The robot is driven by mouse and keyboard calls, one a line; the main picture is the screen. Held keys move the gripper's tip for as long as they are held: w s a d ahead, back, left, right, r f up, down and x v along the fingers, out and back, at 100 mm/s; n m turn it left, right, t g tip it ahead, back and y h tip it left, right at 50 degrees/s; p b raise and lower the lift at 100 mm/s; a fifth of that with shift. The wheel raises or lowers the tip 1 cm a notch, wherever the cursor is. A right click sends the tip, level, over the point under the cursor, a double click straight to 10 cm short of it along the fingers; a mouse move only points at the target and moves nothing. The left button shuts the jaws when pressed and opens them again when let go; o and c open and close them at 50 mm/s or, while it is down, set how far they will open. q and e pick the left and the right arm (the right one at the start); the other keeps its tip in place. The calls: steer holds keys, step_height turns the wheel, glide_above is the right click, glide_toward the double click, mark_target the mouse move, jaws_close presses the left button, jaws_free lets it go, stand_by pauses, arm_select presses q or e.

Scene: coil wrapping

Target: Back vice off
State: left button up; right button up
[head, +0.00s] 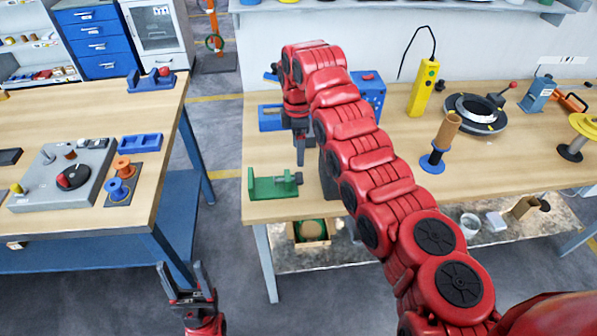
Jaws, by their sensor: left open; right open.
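A green vice (268,187) lies near the front left corner of the right-hand bench. Its grey screw end (293,178) points right. My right gripper (300,158) hangs fingers down just behind and above that end. It is open, though its two fingers overlap in this view; I cannot tell whether it touches the vice. A blue vice (150,83) with a red knob stands at the back of the left-hand bench. My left gripper (186,282) is open and empty, low in front of the gap between the benches.
The right bench (390,190) also carries a blue tray (270,118), a yellow pendant (423,88), a round black fixture (474,112) and a tan roll on a blue stand (441,142). My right arm crosses above this bench. Floor (215,170) shows between the benches.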

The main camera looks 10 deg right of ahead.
mark_target(298, 174)
steer(key=f+p, duration=0.2)
steer(key=f, duration=0.7)
steer(key=shift+s+f, duration=0.2)
steer(key=shift+f+p, duration=0.3)
steer(key=shift+f, duration=0.2)
steer(key=shift+w, duration=0.1)
jaws_close()
